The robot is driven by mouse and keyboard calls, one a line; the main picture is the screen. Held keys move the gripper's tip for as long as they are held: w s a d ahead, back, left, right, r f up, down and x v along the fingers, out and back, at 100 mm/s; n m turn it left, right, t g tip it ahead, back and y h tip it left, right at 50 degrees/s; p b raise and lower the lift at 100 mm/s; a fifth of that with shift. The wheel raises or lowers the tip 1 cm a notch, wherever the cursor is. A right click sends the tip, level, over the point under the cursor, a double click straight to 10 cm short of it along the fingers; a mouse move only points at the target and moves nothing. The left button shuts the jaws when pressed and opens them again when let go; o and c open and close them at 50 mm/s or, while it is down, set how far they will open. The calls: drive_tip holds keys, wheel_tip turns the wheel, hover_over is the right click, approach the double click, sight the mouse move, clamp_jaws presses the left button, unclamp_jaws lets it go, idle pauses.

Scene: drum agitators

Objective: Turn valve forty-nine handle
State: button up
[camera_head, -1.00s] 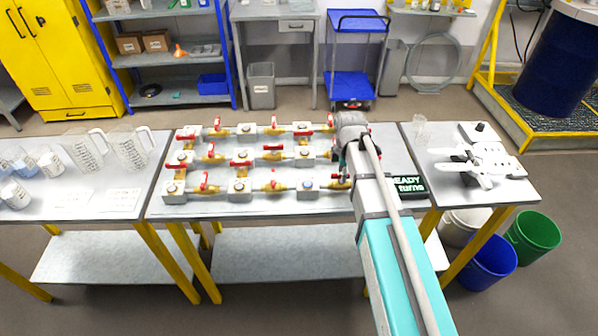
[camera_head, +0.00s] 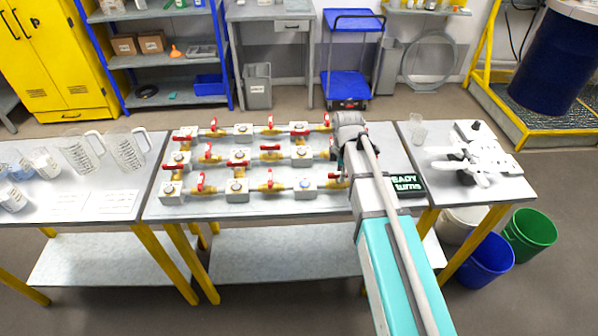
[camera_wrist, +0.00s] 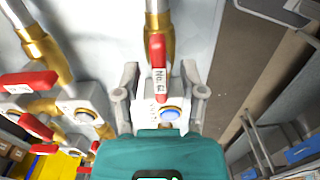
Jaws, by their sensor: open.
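The valve bench carries rows of brass valves with red handles (camera_head: 207,157) on grey blocks. In the wrist view a red valve handle (camera_wrist: 157,58) with a white tag starting "No." points along a brass valve body. The rest of its number is not clearly readable. My gripper (camera_wrist: 165,85) is open, with one grey finger on each side of this handle's outer end and the grey block. I cannot tell whether either finger touches. In the head view my arm hides most of the gripper, at the right end of the valve rows.
A dark display (camera_head: 408,184) with green text, partly "turns", stands right of my arm. Neighbouring red handles (camera_wrist: 28,82) lie left of my gripper in the wrist view. Clear jugs (camera_head: 125,150) stand on the left table, and a white device (camera_head: 468,165) on the right one.

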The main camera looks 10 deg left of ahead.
drive_tip(key=d+m, duration=0.1)
drive_tip(key=d, duration=0.1)
drive_tip(key=d+m, duration=0.1)
drive_tip(key=d, duration=0.1)
drive_tip(key=shift+d+r+h, duration=0.15)
drive_tip(key=shift+d+h, duration=0.1)
drive_tip(key=shift+h, duration=0.05)
drive_tip(key=s+d+m, duration=0.1)
drive_tip(key=d+m, duration=0.1)
drive_tip(key=s+d+m, duration=0.3)
drive_tip(key=m, duration=0.1)
drive_tip(key=shift+s+d, duration=0.15)
drive_tip(key=shift+d, duration=0.25)
drive_tip(key=s+d+m, duration=0.9)
drive_tip(key=m, duration=0.4)
drive_tip(key=shift+s+y, duration=0.15)
drive_tip(key=shift+y, duration=0.25)
drive_tip(key=shift+d, duration=0.15)
